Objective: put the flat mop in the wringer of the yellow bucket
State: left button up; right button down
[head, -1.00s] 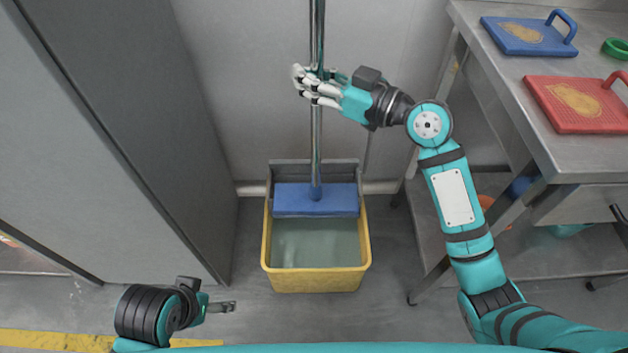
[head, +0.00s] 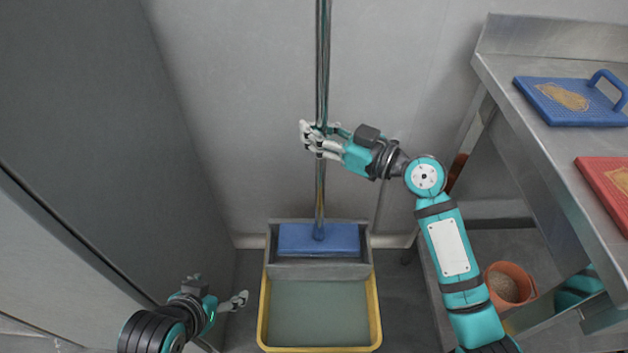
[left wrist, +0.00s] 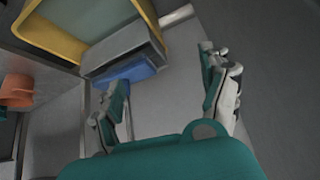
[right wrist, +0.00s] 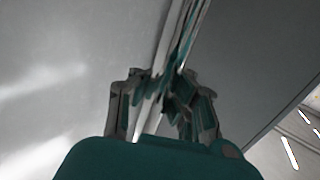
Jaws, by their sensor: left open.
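The flat mop's blue head (head: 318,240) sits inside the grey wringer (head: 318,269) at the back of the yellow bucket (head: 377,310), behind the wringer's front wall. Its metal handle (head: 322,80) stands nearly upright. My right gripper (head: 318,138) is shut around the handle, well above the head; the right wrist view also shows the handle (right wrist: 172,50) between the fingers. My left gripper (head: 238,301) is open and empty, left of the bucket. The left wrist view shows the bucket (left wrist: 50,38), wringer (left wrist: 122,55) and blue head (left wrist: 128,76) beyond its open fingers (left wrist: 165,90).
A tall grey cabinet (head: 90,140) closes off the left, and a wall lies behind the bucket.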

aim_at(325, 177)
notch_tip(325, 177, down, 11)
jog(key=b, duration=0.3)
jog(key=shift+r, duration=0.15)
pick_arm(q)
jog(key=w+d+r+t+h, duration=0.2)
jog(key=w+d+r+t, duration=0.2)
jog(key=w+r+t, duration=0.4)
notch_tip(325, 177, up, 3)
jog(key=shift+w+r+t, duration=0.1)
jog(key=shift+w+t, duration=0.2)
jog(key=shift+w, duration=0.35)
jog(key=shift+h, duration=0.3)
pick_arm(e)
jog(key=c, duration=1.9)
grip_release()
jog(key=shift+c, duration=0.2)
pick_arm(q)
jog(key=shift+d+r, duration=0.1)
jog(key=shift+r, duration=0.2)
pick_arm(e)
jog(key=o, duration=0.5)
